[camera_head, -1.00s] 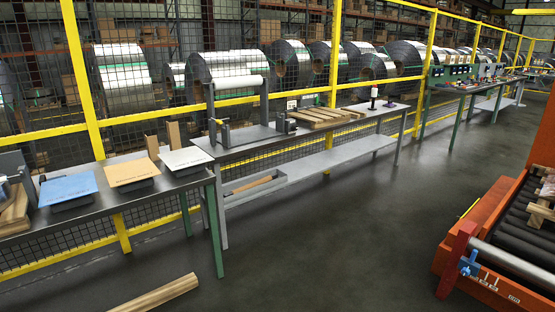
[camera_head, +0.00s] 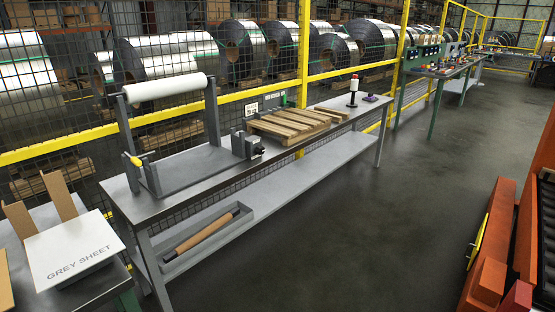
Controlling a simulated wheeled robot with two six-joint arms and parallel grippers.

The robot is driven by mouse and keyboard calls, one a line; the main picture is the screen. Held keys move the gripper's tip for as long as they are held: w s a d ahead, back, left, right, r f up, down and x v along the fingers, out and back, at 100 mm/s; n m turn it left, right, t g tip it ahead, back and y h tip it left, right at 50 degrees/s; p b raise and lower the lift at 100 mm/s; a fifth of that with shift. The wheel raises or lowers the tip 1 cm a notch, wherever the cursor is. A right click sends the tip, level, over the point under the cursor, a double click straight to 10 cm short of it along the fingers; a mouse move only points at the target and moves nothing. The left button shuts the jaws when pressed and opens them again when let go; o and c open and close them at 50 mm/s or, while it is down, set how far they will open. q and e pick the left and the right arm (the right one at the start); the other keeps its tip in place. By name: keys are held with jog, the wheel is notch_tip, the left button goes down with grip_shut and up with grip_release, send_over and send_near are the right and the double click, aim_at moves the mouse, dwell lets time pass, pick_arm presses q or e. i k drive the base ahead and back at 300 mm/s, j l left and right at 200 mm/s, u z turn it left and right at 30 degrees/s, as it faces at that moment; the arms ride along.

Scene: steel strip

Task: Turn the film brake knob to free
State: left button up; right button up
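A white film roll (camera_head: 166,86) hangs level between two grey uprights of a stand (camera_head: 126,140) on the grey bench. A small yellow knob (camera_head: 134,160) sticks out near the lower part of the stand's left upright and looks like the film brake knob. It is too small to tell which setting it points to. Neither of my grippers is in view, and nothing touches the stand or the knob.
The bench (camera_head: 180,200) also holds a dark device (camera_head: 246,146), a wooden pallet (camera_head: 292,124) and a bottle-like item (camera_head: 353,90). An orange machine (camera_head: 500,240) stands at right. The floor between is clear.

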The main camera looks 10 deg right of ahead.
aim_at(260, 150)
jog(key=i+z, duration=0.1)
jog(key=i, duration=0.25)
jog(key=i+l+u, duration=0.2)
jog(key=i+l, duration=0.85)
